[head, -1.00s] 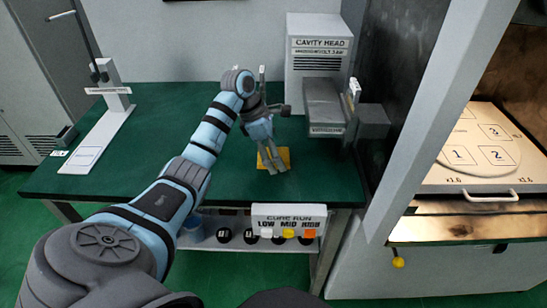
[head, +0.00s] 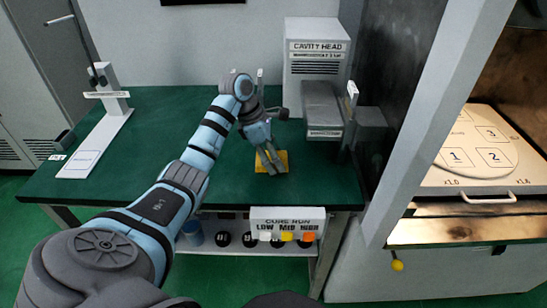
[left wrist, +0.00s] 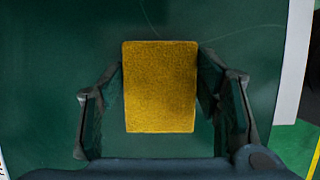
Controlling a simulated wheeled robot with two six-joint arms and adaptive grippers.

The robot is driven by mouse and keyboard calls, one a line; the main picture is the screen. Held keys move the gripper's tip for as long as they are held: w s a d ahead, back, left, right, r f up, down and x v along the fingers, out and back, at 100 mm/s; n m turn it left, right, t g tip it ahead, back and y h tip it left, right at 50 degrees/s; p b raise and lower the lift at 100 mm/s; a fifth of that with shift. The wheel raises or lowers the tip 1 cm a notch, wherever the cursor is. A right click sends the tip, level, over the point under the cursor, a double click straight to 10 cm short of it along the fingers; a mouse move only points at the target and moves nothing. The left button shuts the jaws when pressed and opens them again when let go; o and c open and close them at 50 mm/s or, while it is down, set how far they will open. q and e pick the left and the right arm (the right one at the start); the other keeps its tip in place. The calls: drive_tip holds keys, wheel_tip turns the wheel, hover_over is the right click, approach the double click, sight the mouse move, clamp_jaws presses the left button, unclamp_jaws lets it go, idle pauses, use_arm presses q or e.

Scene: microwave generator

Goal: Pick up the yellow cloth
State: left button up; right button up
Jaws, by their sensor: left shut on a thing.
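The yellow cloth (head: 284,158) is a small flat square at the front middle of the green table. In the left wrist view the cloth (left wrist: 160,87) lies between my two fingers, its side edges at the fingertips. My left gripper (head: 271,168) reaches down over it and is shut on it in the head view. The left gripper also shows in the left wrist view (left wrist: 160,68). The cloth looks level with the tabletop; I cannot tell whether it is raised. My right gripper is not in view.
The green table (head: 150,180) is clear left of the cloth. A white stand (head: 105,140) is at its left, and the cavity head unit (head: 318,60) with a grey block (head: 323,108) stands behind. A lit chamber (head: 480,165) is at the right.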

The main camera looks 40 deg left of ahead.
use_arm(q)
wheel_tip(320, 180, up, 6)
drive_tip(key=shift+w+a+f+p, duration=0.1)
drive_tip(key=shift+w+p, duration=0.05)
drive_tip(key=shift+p, duration=0.4)
wheel_tip(320, 180, up, 14)
drive_tip(key=p, duration=1.3)
drive_tip(key=shift+r+p, duration=0.25)
drive_tip(key=shift+p, duration=0.15)
drive_tip(key=shift+o, duration=1)
drive_tip(key=c, duration=0.3)
